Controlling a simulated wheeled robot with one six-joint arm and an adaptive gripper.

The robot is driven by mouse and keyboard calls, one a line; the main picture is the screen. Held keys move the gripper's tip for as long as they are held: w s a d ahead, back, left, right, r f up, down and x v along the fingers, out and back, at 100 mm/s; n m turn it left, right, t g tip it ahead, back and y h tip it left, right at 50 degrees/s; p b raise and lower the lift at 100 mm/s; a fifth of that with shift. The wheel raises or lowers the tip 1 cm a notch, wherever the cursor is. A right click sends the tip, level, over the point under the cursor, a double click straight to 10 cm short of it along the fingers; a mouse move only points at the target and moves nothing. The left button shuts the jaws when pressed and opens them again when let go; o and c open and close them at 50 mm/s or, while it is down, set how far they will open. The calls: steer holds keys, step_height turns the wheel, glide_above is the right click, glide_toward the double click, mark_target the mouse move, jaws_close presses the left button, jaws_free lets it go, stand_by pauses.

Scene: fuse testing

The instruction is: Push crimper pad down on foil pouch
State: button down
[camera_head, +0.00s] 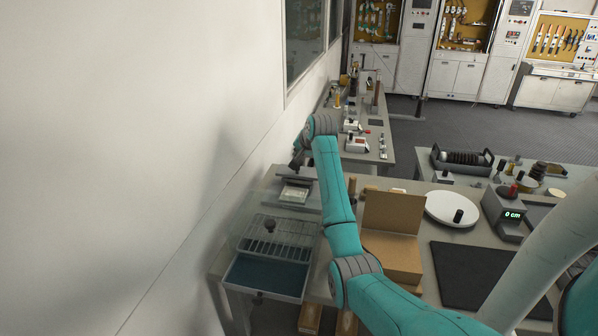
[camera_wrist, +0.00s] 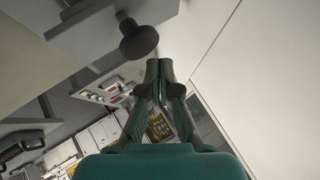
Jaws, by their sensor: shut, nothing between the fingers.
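The crimper (camera_head: 296,182) stands at the back left of the near bench, by the wall. A pale flat piece (camera_head: 293,194), which looks like the foil pouch, lies at its front under the grey upper part. My gripper (camera_head: 294,166) is just above the crimper, its dark fingers partly hidden against it. In the wrist view my gripper (camera_wrist: 160,66) is shut and empty, with its fingertips together. A dark round knob on a stem (camera_wrist: 138,40) is close beside the fingertips, below a grey block. I cannot tell whether they touch. The pad's face is not clearly visible.
A wire rack (camera_head: 277,240) and a blue-bottomed tray (camera_head: 265,276) are in front of the crimper. A cardboard box (camera_head: 391,213), a white round plate (camera_head: 452,207) and a scale (camera_head: 503,211) stand to the right. The white wall is close on the left.

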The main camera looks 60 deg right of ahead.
steer(key=shift+f, duration=0.4)
steer(key=shift+f, duration=1.35)
stand_by(1.4)
steer(key=shift+r, duration=1.8)
step_height(320, 180, up, 6)
stand_by(0.9)
